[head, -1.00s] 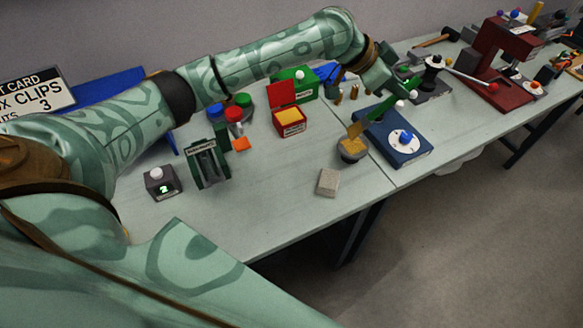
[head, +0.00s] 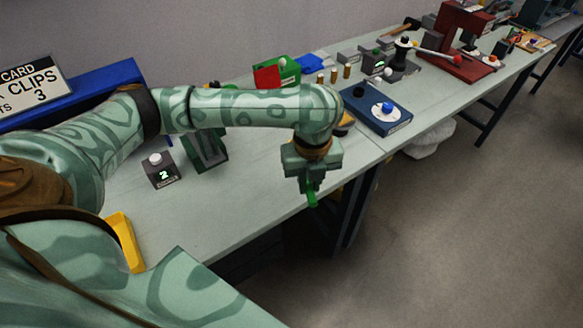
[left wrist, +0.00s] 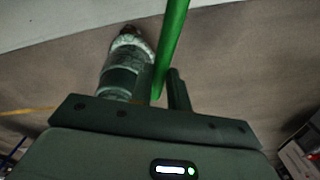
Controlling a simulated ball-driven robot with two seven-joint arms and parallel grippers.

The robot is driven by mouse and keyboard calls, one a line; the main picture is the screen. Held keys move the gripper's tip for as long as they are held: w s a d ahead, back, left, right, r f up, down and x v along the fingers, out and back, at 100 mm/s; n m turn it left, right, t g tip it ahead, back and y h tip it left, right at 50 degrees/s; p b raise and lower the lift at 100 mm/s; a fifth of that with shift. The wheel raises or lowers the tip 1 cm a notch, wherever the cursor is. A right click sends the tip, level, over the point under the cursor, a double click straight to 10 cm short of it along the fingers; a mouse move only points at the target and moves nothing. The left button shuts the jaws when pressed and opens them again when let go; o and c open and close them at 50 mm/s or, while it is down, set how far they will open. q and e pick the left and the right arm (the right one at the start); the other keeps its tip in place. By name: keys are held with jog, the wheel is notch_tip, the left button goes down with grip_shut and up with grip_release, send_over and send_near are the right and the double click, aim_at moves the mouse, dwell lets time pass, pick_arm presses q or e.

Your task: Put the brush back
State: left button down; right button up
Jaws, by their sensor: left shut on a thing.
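My left gripper (head: 308,182) is shut on a green rod, likely the brush handle (head: 312,199). It holds the rod in the air in front of the table's front edge, with a green end pointing down. In the left wrist view the green rod (left wrist: 172,45) runs up from the fingers (left wrist: 160,95) to the top edge. No bristles can be made out. A dark pot with yellow on top (head: 346,120) shows only partly behind my left arm. My right gripper is not in view.
A yellow object (head: 127,240) shows near my body.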

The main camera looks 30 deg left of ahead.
pick_arm(q)
jog(key=w+a+f+b, duration=0.5)
jog(key=w+a, duration=0.1)
jog(key=b, duration=0.2)
send_over(294, 179)
jog(key=f, duration=0.4)
jog(key=shift+s+d, duration=0.3)
jog(key=shift+d, duration=0.05)
jog(key=shift+w+a+f+b, duration=0.15)
jog(key=shift+f+b, duration=0.1)
jog(key=shift+b, duration=0.1)
jog(key=f+b, duration=0.1)
jog(key=f, duration=0.1)
jog(key=f+b, duration=0.1)
jog(key=shift+w+a+f, duration=0.1)
jog(key=shift+a+f, duration=0.1)
jog(key=shift+f, duration=0.2)
jog(key=shift+r, duration=0.15)
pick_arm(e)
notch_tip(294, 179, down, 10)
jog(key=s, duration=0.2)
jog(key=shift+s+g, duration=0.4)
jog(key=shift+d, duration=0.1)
pick_arm(q)
jog(key=c, duration=1.3)
grip_release()
jog(key=shift+c, duration=0.2)
